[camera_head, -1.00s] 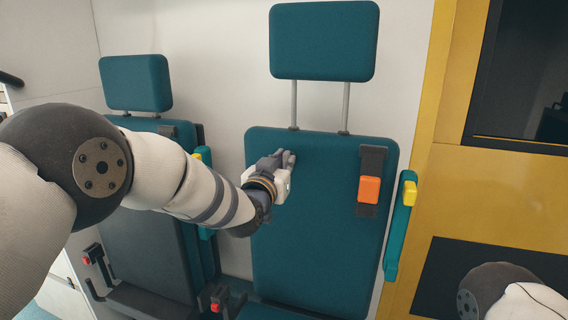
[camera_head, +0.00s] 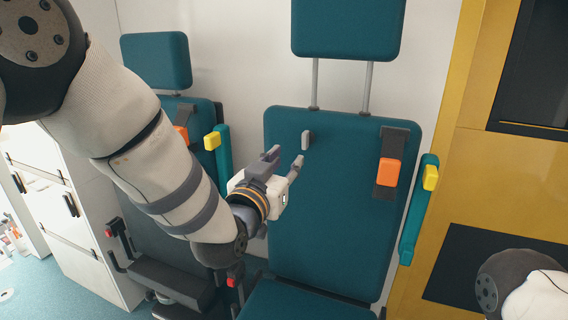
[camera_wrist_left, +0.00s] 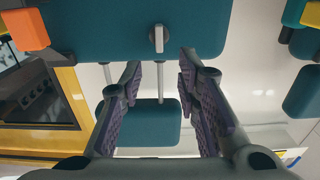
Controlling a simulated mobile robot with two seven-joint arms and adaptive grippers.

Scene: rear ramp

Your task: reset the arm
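My left gripper (camera_head: 285,160) is in front of the upper left part of the middle seat's teal backrest (camera_head: 330,220). Its two fingers are spread, with nothing between them, in the left wrist view (camera_wrist_left: 160,80) too. A small grey knob-like piece (camera_head: 307,140) sits on the backrest just beyond the fingertips, apart from them. It also shows in the left wrist view (camera_wrist_left: 158,40). Part of my right arm shows in the lower right corner of the head view; its gripper is out of sight.
A teal headrest (camera_head: 347,25) stands on two metal posts above the backrest. An orange buckle (camera_head: 389,172) and a teal armrest with a yellow end (camera_head: 415,215) are to the right. A second seat (camera_head: 160,200) stands at left. Yellow wall panelling (camera_head: 470,190) is on the right.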

